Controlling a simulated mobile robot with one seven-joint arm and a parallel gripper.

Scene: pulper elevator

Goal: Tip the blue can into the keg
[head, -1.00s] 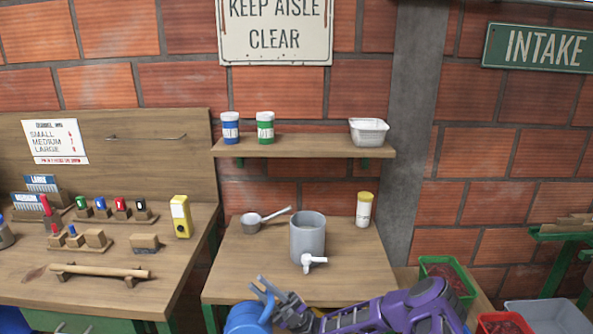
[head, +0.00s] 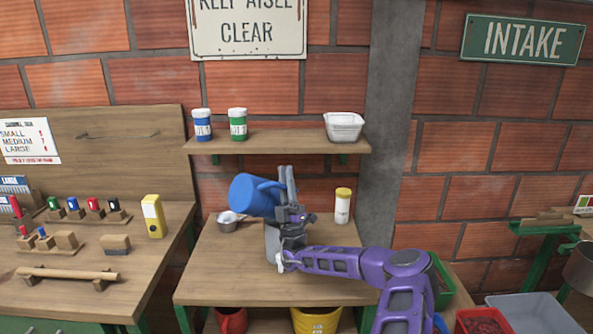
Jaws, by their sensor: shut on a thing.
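My gripper (head: 287,190) is shut on the blue can (head: 252,195), seemingly at its handle side. The can is held tilted, in line with the upper left of the grey keg (head: 271,246) in the head view. The keg stands on the wooden table, mostly hidden behind my gripper and purple arm. Its white tap (head: 281,262) shows partly at its front. The inside of the can and the keg's opening are hidden, and I cannot tell whether anything is pouring.
A metal scoop (head: 227,222) lies left of the keg. A yellow-lidded jar (head: 342,206) stands to its right. The shelf (head: 280,143) above holds a blue jar (head: 202,125), a green jar (head: 237,124) and a white tub (head: 343,127). The table front (head: 225,285) is clear.

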